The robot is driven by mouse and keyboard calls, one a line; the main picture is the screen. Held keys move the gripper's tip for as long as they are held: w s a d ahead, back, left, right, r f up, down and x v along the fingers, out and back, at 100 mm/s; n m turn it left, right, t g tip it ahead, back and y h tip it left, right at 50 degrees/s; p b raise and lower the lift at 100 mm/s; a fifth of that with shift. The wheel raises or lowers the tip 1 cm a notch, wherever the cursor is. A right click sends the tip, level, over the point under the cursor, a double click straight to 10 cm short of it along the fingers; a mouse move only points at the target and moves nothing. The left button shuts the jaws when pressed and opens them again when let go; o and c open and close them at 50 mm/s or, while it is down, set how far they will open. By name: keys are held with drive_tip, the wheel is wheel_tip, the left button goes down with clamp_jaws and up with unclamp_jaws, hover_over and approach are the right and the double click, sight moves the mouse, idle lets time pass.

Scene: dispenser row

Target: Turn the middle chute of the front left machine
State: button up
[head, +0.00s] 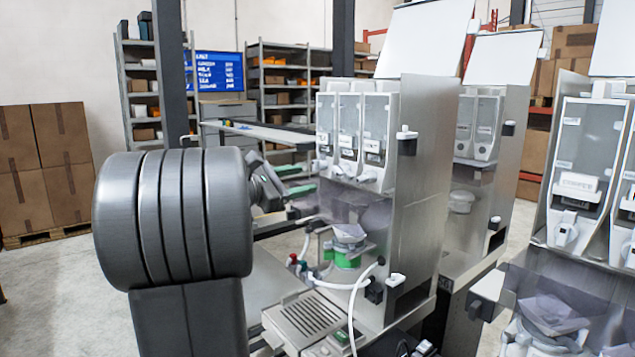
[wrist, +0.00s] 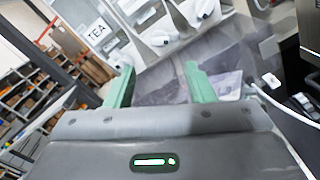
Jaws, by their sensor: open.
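The front left machine (head: 415,190) has three clear-fronted canisters side by side, with small white chutes at their bottoms. Its middle chute (head: 343,172) is under the middle canister (head: 348,125). My gripper (head: 304,178) is just left of the chutes, its green fingers pointing at the machine. In the wrist view the two green fingers (wrist: 160,86) are apart with nothing between them. I cannot tell for sure which of these is the middle one.
Below the chutes are a smoky clear guard (head: 352,207) and a green-banded mixing bowl (head: 345,247). A white hose and a drip tray (head: 308,315) are lower. A second machine (head: 590,150) stands at right. Open floor lies at left, before stacked boxes (head: 45,165).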

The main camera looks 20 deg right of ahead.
sight(335, 173)
drive_tip(key=v, duration=0.4)
drive_tip(key=shift+s+a, duration=0.15)
drive_tip(key=shift+a, duration=0.2)
drive_tip(key=shift+d, duration=0.1)
drive_tip(key=p+x, duration=0.2)
drive_tip(key=x, duration=1.1)
drive_tip(key=shift+d, duration=0.35)
drive_tip(key=shift+a, duration=0.15)
